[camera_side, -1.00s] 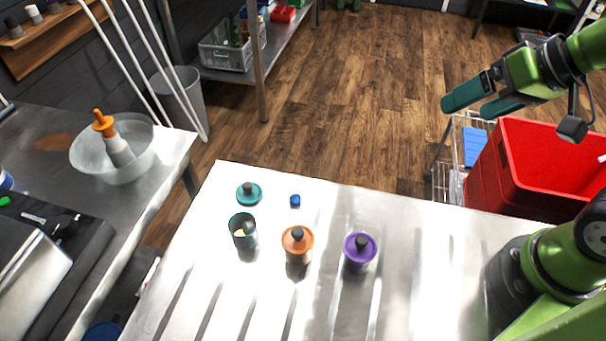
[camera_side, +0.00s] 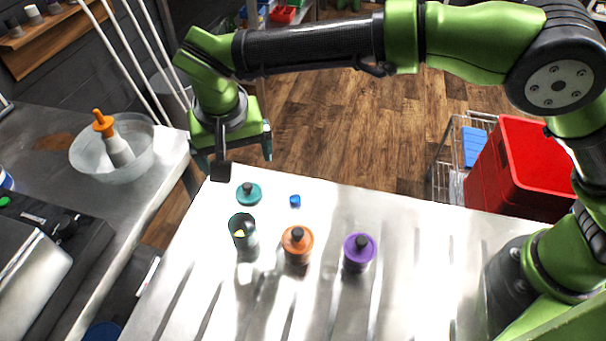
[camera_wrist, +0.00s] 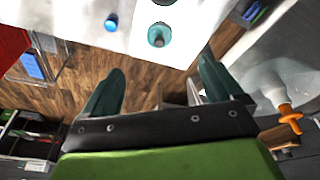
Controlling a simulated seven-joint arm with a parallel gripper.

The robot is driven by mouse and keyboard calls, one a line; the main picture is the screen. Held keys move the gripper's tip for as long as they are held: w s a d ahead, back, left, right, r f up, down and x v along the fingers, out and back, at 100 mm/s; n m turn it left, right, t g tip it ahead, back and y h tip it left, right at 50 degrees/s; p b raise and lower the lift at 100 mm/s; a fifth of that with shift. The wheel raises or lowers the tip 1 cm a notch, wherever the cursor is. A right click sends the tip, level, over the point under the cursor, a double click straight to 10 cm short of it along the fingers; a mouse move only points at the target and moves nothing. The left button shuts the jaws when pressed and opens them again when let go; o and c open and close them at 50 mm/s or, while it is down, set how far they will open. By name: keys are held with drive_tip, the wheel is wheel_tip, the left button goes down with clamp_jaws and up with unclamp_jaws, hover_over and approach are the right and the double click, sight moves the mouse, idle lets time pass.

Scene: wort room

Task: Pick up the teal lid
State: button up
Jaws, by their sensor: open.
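The teal lid (camera_side: 249,193) is a flat disc with a dark knob, lying on the metal table near its far left corner. It also shows in the wrist view (camera_wrist: 160,36), ahead of the fingers. My gripper (camera_side: 236,160) is open and empty, above and behind the lid near the table's far edge. In the wrist view my gripper's (camera_wrist: 160,85) two teal fingers are spread apart, with floor showing between them.
A small blue piece (camera_side: 295,201) lies right of the lid. Orange-lidded (camera_side: 297,240) and purple-lidded (camera_side: 360,248) canisters stand further right. A glass bowl (camera_side: 110,155) with an orange-topped bottle sits on the left counter. A red bin (camera_side: 520,165) stands at right.

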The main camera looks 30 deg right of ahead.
wheel_tip(320, 180, up, 2)
drive_tip(key=w+m, duration=0.1)
approach(247, 187)
drive_tip(key=shift+m, duration=0.3)
drive_tip(key=x, duration=1)
drive_tip(key=shift+c, duration=0.3)
drive_tip(key=c, duration=1)
drive_tip(key=shift+c, duration=0.2)
drive_tip(key=shift+r, duration=0.2)
